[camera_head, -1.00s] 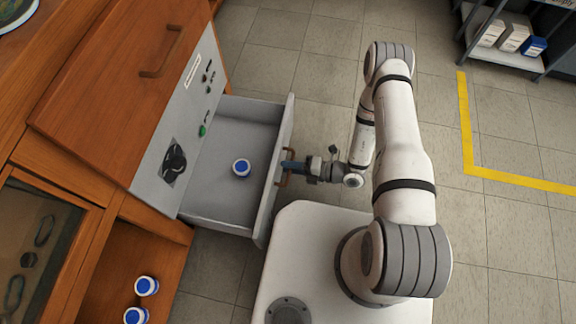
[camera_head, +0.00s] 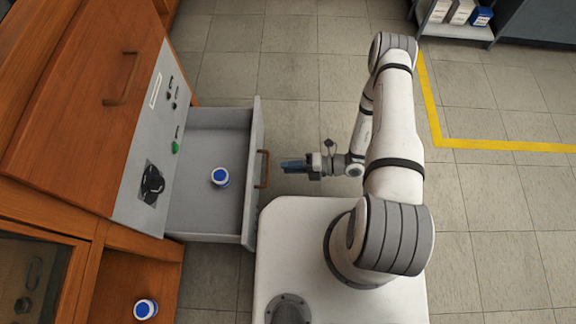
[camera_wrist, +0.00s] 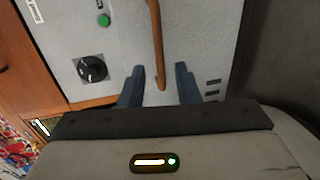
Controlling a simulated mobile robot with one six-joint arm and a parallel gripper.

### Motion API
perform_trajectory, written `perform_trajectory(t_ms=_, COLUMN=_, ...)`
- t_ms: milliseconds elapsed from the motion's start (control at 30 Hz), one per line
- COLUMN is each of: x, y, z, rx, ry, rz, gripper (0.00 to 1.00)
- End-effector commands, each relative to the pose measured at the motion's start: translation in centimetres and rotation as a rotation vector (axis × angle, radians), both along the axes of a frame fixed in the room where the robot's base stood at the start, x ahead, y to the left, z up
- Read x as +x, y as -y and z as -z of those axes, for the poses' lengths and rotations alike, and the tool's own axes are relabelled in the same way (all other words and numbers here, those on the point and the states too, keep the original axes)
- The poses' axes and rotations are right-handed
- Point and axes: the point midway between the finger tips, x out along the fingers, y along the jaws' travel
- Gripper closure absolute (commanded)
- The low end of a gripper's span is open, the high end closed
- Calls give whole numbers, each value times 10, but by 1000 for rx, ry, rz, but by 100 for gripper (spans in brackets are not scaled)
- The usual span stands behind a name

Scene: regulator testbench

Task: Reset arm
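My gripper (camera_head: 292,166) is in front of the open grey drawer (camera_head: 254,200), a short gap to the right of its brown handle (camera_head: 264,169). In the wrist view my gripper (camera_wrist: 160,84) has its two blue fingers spread apart. The handle (camera_wrist: 157,45) shows beyond and between the fingers, and nothing is seen gripped. My arm (camera_head: 392,140) reaches up from my white base and folds back down to the gripper. A white bottle with a blue cap (camera_head: 220,177) stands in the drawer.
The panel has a black knob (camera_head: 152,184) and a green button (camera_head: 176,147). Another blue-capped bottle (camera_head: 145,309) stands on a wooden shelf at lower left. A grey shelf unit (camera_head: 458,30) stands at upper right. The tiled floor behind the arm is clear.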

Motion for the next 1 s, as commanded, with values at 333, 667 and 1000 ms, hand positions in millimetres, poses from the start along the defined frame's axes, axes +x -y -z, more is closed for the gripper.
perform_trajectory(t_ms=333, x=0, y=0, z=0, rx=0, ry=0, rz=0, gripper=71)
perform_trajectory(t_ms=667, x=19, y=3, z=-61, rx=-5, ry=154, rz=-106, gripper=71)
perform_trajectory(t_ms=1000, x=41, y=14, z=-198, rx=-22, ry=552, rz=-399, gripper=71)
